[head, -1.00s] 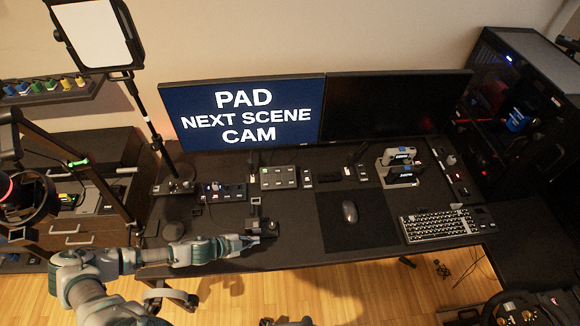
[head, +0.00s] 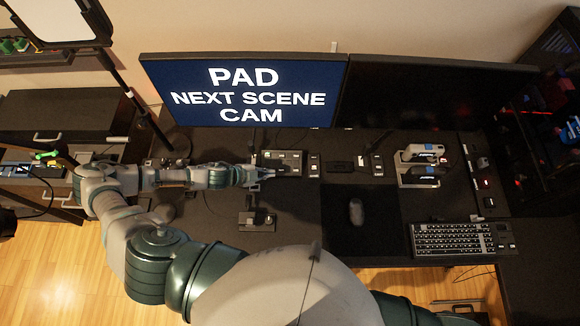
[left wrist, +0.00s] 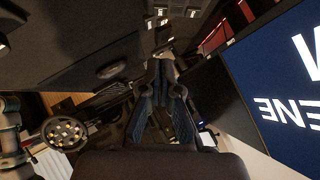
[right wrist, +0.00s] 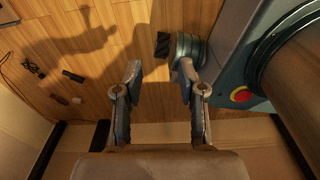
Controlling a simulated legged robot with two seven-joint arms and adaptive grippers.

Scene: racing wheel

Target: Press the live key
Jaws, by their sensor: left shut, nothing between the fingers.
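A grey key pad (head: 291,158) with several pale keys lies on the desk below the left monitor. No key label is readable, so I cannot tell which one is the live key. My left gripper (head: 268,173) is shut and empty at the front left of the pad, hiding part of it. I cannot tell whether its tip touches a key. In the left wrist view the left fingers (left wrist: 161,66) are together. My right gripper (right wrist: 159,68) is open and empty above the wooden floor, away from the desk; it does not show in the head view.
The left monitor (head: 245,92) reads "PAD NEXT SCENE CAM"; the right monitor (head: 430,100) is dark. A small stick unit (head: 257,220) stands in front of the pad. A mouse (head: 356,211), a keyboard (head: 452,239) and a charger dock (head: 420,166) lie to the right.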

